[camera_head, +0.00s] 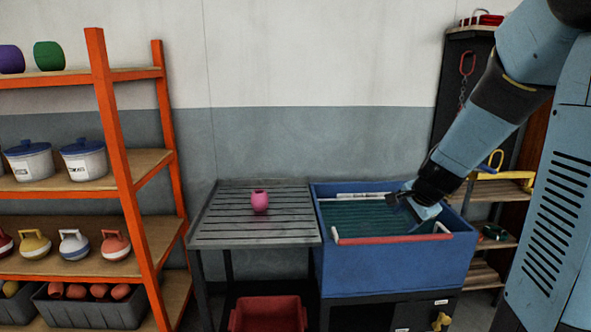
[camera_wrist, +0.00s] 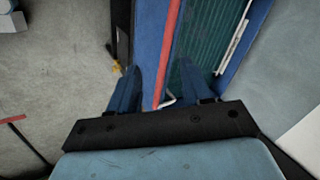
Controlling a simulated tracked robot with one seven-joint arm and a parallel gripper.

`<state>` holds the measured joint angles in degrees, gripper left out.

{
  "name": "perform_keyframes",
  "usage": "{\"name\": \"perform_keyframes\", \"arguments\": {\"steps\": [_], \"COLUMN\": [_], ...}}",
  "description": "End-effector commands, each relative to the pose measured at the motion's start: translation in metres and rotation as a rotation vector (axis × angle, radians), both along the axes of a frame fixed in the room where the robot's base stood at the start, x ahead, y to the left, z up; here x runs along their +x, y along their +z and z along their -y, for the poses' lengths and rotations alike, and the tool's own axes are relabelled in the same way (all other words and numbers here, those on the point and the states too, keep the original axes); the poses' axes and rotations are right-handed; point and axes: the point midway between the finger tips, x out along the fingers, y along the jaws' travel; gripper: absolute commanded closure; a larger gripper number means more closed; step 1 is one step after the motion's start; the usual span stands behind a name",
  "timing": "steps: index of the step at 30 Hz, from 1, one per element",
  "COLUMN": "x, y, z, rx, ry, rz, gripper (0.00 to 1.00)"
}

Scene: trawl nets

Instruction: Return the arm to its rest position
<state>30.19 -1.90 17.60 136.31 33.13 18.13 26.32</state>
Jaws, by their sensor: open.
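My arm comes in from the upper right in the head view and reaches down to the left. My gripper (camera_head: 406,201) is over the right part of the blue tub (camera_head: 395,262). Beyond the fingers are the tub's blue wall, a red bar (camera_wrist: 168,45) and a green ribbed panel (camera_wrist: 197,55). I cannot tell how far the fingertips are from the tub.
A slatted grey table (camera_head: 255,229) with a pink pot-shaped item (camera_head: 260,201) stands left of the tub. An orange shelf rack (camera_head: 119,170) holds several pots and floats. A dark cabinet (camera_head: 455,95) and wooden shelves (camera_head: 490,190) stand behind my arm. A red crate (camera_head: 268,314) is below.

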Motion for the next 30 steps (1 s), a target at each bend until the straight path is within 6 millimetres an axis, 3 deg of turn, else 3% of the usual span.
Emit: {"name": "perform_keyframes", "arguments": {"steps": [6, 15, 24, 30], "x": [-0.041, -0.110, -0.186, -0.225], "y": [0.044, 0.089, 0.120, 0.130], "z": [-0.037, -0.068, -0.076, -0.072], "rx": [-0.141, -0.328, -0.511, -0.598], "ry": [0.259, 0.574, 0.846, 0.971], "rz": [0.006, 0.001, -0.006, -0.013], "gripper": [0.52, 0.52, 0.52, 0.52]}}
